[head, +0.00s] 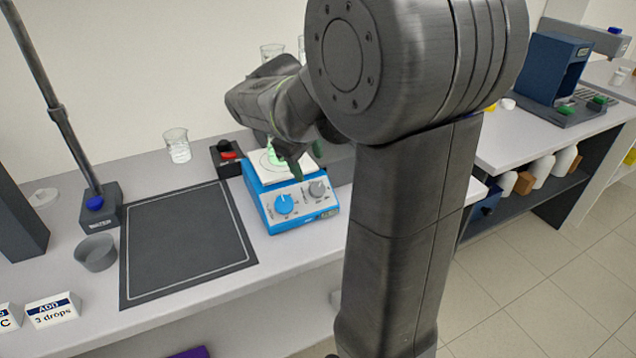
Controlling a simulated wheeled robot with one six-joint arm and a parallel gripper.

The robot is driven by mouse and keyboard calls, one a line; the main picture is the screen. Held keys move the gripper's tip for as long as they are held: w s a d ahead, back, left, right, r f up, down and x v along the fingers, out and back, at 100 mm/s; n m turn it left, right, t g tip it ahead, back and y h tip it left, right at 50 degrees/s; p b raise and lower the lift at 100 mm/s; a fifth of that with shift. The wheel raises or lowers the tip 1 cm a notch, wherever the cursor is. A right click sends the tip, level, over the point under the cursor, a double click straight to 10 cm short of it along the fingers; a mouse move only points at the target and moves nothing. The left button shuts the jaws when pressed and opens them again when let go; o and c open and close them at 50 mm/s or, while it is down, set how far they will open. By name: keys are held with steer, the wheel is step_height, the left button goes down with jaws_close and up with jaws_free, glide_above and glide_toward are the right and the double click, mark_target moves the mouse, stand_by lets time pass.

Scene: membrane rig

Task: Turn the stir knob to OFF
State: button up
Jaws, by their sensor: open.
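The blue stirrer unit (290,222) stands on the bench with a white top plate. Its slanted front has a blue knob (284,204) on the left and a grey knob (316,188) on the right. The knob labels are too small to read, so I cannot tell which is the stir knob. A vessel with green liquid (276,155) is on the plate, partly hidden by my gripper. My gripper (302,164) is open, above the plate and behind the knobs, apart from both. My arm hides part of it.
A dark mat (185,245) lies left of the stirrer. A small black box with a red switch (228,157) and a glass beaker (177,146) stand behind. A stand (102,207) and a grey bowl (95,253) are further left. My arm blocks the bench right of the stirrer.

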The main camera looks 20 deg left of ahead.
mark_target(316, 189)
steer(key=x, duration=0.9)
steer(key=shift+f, duration=0.15)
steer(key=c, duration=1)
steer(key=n+t+b, duration=0.1)
steer(key=n+b, duration=0.1)
steer(key=n+t+b, duration=0.1)
steer(key=n+b, duration=0.1)
steer(key=shift+s+f, duration=0.15)
steer(key=shift+f, duration=0.1)
steer(key=shift+s+d+n+t+y+b, duration=0.1)
steer(key=shift+n+t+y+b, duration=0.1)
steer(key=shift+n+t+b, duration=0.6)
steer(key=shift+n+t+y+b, duration=0.2)
steer(key=shift+n+t+b, duration=0.1)
steer(key=shift+n+b, duration=0.9)
steer(key=shift+r, duration=0.1)
